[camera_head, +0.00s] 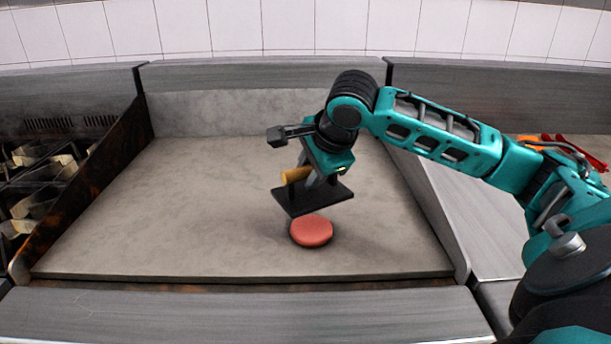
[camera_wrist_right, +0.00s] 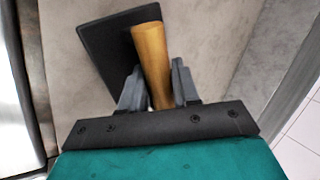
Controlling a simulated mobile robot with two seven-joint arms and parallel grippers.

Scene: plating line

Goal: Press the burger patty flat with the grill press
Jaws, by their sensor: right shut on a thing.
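The burger patty (camera_head: 311,231) is a round pink-red disc lying on the grey griddle, near its front middle. The grill press (camera_head: 318,199) has a flat black plate and a wooden handle. My right gripper (camera_head: 312,180) is shut on that handle and holds the press slightly tilted, above and just behind the patty. In the right wrist view the handle (camera_wrist_right: 151,62) stands between the two fingers (camera_wrist_right: 156,88), with the black plate (camera_wrist_right: 106,45) beyond it. The patty is not visible in the right wrist view. My left gripper is not in view.
The griddle (camera_head: 170,215) is otherwise bare, with raised walls at the left, back and right. Fryer baskets (camera_head: 45,175) stand left of it. Red and orange items (camera_head: 575,148) lie on the right counter, partly behind my right arm. A steel ledge (camera_head: 230,315) runs along the front.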

